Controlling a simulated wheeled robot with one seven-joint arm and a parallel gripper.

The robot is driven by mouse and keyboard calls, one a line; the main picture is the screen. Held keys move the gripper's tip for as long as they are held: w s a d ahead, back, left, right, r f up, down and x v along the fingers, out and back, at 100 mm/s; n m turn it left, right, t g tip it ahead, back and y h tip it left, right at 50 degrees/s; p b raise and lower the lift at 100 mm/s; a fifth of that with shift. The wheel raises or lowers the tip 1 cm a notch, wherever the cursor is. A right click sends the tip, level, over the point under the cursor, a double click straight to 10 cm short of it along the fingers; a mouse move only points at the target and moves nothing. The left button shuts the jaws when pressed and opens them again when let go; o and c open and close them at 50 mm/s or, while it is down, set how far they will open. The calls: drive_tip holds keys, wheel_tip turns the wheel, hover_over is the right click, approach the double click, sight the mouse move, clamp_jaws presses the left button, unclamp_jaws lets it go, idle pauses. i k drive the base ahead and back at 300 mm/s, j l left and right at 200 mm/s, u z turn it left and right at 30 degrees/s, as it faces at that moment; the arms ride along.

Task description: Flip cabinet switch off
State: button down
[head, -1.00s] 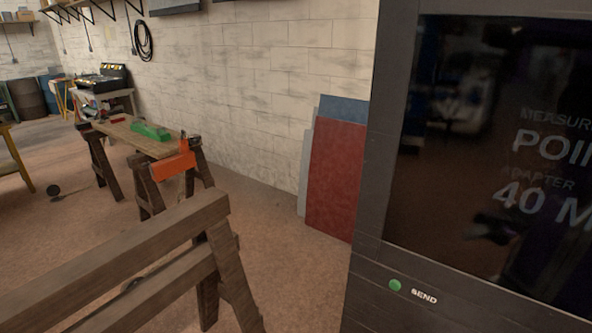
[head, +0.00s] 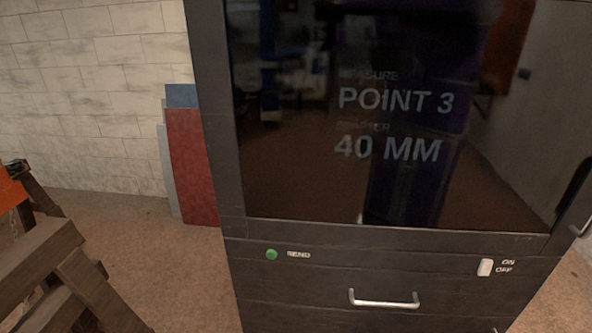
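The dark cabinet (head: 330,285) fills the middle and right of the head view. Its white switch (head: 485,267) sits at the right of the strip under the screen, beside ON and OFF labels, ON above OFF. I cannot tell from here which way the switch is set. My gripper is not in view.
A green SEND button (head: 271,255) is left on the same strip. A silver drawer handle (head: 384,299) is below. The screen (head: 390,120) reads POINT 3, 40 MM. A wooden sawhorse (head: 50,270) stands at lower left; red and blue panels (head: 190,165) lean on the wall.

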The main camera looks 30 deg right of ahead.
sight(485, 268)
drive_tip(key=l+z, duration=0.1)
drive_tip(key=z, duration=1)
